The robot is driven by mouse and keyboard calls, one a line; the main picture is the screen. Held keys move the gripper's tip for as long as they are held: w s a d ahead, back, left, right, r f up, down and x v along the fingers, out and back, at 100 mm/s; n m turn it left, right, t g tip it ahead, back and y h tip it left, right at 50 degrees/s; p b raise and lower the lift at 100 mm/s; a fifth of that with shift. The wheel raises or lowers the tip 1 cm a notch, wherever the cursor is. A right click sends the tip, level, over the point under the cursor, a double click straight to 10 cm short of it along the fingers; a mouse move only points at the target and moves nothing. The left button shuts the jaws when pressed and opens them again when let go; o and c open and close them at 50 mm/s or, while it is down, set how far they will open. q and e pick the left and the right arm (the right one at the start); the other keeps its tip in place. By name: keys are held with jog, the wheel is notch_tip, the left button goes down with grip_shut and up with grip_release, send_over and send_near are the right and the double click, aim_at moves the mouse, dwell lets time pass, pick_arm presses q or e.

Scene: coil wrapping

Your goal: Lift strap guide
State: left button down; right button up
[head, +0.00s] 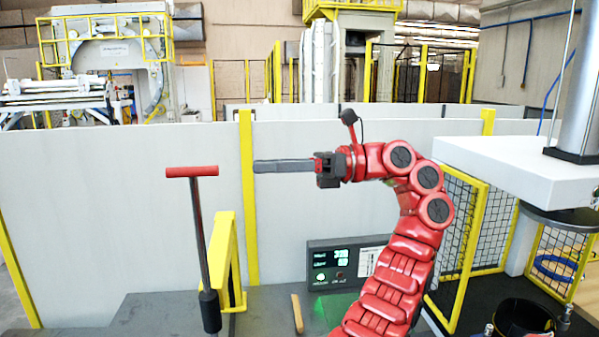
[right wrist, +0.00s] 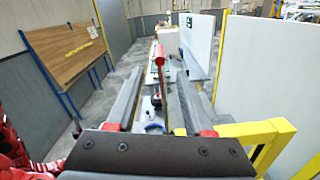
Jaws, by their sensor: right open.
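A dark upright pole with a red T-handle (head: 192,172), which looks like the strap guide, stands with a thick black sleeve (head: 209,311) at its foot. Its red handle also shows in the right wrist view (right wrist: 159,55), ahead and between the fingers in the picture. My right gripper (head: 256,166) points left at about the handle's height. A gap separates its fingertips from the handle in the head view. In the right wrist view the right gripper (right wrist: 158,83) has its two grey fingers spread apart with nothing held. My left gripper is not in view.
A yellow rail (head: 224,262) stands between the pole and my right arm. A control box (head: 345,263) with a lit display sits on the grey surface. A wooden-coloured stick (head: 297,313) is nearby. White panels (head: 110,220) close off the back. A white machine block (head: 520,165) is at right.

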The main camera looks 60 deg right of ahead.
jog(key=shift+v, duration=2.55)
jog(key=shift+f, duration=0.1)
